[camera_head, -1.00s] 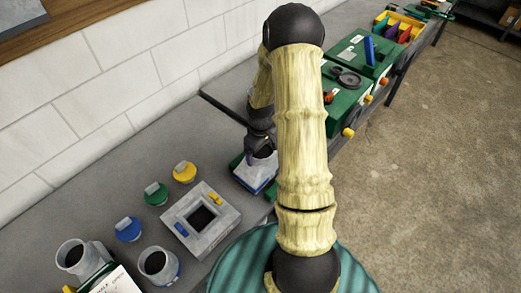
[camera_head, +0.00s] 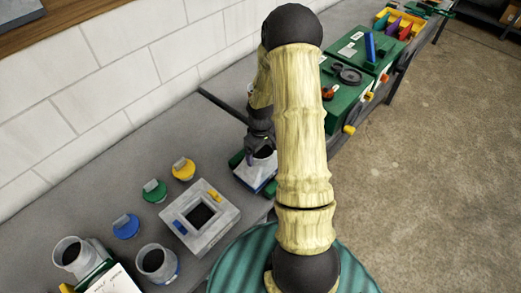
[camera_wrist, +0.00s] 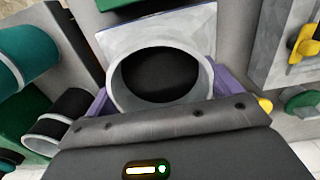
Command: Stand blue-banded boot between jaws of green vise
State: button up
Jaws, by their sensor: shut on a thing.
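The blue-banded boot (camera_head: 255,177) is a grey duct piece with a round collar, a square flange and a blue edge low down. My gripper (camera_head: 260,152) is shut on its collar from above. In the wrist view the boot's round open collar (camera_wrist: 117,78) lies between my purple fingers (camera_wrist: 162,98), with the pale flange behind it. Green parts of the vise (camera_head: 270,190) show on both sides of the boot in the head view, and a green strip (camera_wrist: 120,4) shows at the wrist view's top. Whether the boot's base touches the vise is hidden.
Left of the vise stand a square grey block (camera_head: 228,222) with a dark opening, yellow (camera_head: 183,169), green (camera_head: 154,191) and blue (camera_head: 126,227) caps, and round grey fittings (camera_head: 157,264). Green boxes (camera_head: 345,95) stand beyond my arm. A tiled wall backs the bench.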

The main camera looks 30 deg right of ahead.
aim_at(261, 154)
jog(key=o, duration=1.3)
notch_tip(261, 154, up, 17)
jog(key=b, duration=0.3)
jog(key=shift+r, duration=0.2)
jog(key=s+a+f+m+t, duration=0.1)
jog(key=s+a+m, duration=0.3)
jog(key=s+a, duration=0.8)
jog(key=shift+s+a+f+t, duration=0.2)
jog(key=shift+a+t, duration=0.6)
